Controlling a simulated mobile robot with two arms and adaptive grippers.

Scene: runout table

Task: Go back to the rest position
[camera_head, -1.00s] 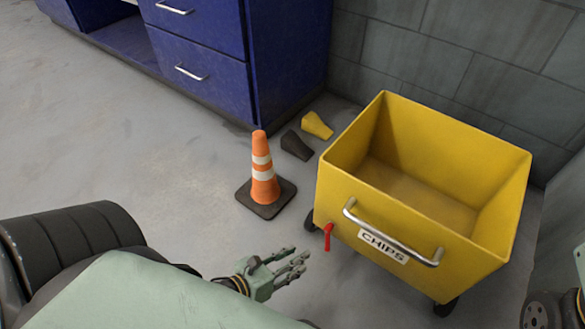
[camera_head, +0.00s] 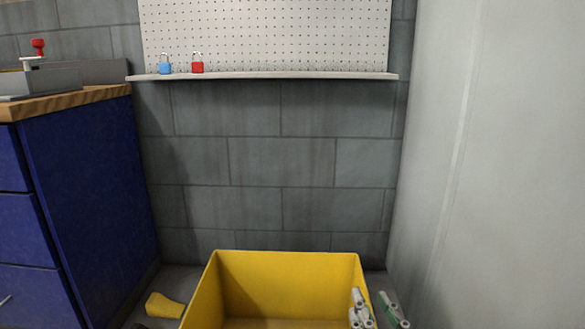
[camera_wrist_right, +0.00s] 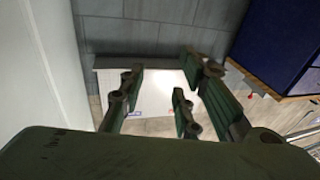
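My right gripper (camera_head: 372,300) shows at the bottom of the head view, in front of the right part of the yellow bin (camera_head: 290,262). My left gripper is not in view.
A blue cabinet (camera_head: 95,180) with a wooden top stands at the left. A shelf (camera_head: 290,77) with a blue padlock (camera_head: 165,68) and a red padlock (camera_head: 197,67) is on the back wall. A yellow wedge (camera_head: 163,306) lies left of the bin. A pale wall (camera_head: 490,170) closes the right side.

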